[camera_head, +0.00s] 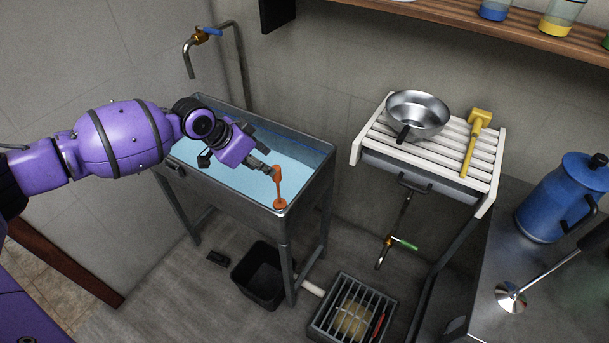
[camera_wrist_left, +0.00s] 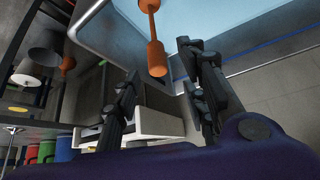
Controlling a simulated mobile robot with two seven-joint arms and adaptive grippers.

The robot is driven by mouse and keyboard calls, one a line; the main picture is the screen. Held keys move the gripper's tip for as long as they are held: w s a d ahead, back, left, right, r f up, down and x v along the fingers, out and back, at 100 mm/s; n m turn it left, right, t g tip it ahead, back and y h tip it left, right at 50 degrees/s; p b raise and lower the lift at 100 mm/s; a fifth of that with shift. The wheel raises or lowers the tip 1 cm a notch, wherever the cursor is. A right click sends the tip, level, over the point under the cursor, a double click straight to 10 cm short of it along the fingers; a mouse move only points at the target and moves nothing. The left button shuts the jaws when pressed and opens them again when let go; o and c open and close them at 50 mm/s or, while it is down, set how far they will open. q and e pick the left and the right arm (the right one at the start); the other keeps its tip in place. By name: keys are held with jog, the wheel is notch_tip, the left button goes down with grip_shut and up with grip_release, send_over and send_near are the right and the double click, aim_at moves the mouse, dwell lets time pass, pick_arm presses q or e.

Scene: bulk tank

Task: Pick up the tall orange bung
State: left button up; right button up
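The tall orange bung (camera_head: 279,190) stands roughly upright at the near right corner of the metal tank (camera_head: 225,192), with a wide foot and a thicker top. In the left wrist view its thick handle end (camera_wrist_left: 156,58) lies between the fingertips, with a gap on both sides. My left gripper (camera_head: 267,169) reaches in from the left over the tank, close to the bung's top. The left gripper's fingers (camera_wrist_left: 160,66) are apart, and I see no firm contact with the bung. My right gripper is in neither view.
The tank holds pale blue water (camera_head: 240,178). A tap (camera_head: 205,34) rises behind it. A black bin (camera_head: 262,275) and floor grate (camera_head: 352,313) lie below.

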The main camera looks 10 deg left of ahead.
aim_at(277, 174)
pick_arm(q)
jog(key=x, duration=0.7)
jog(key=shift+s+d+f, duration=0.25)
jog(key=shift+d, duration=0.05)
jog(key=shift+c, duration=0.5)
grip_shut()
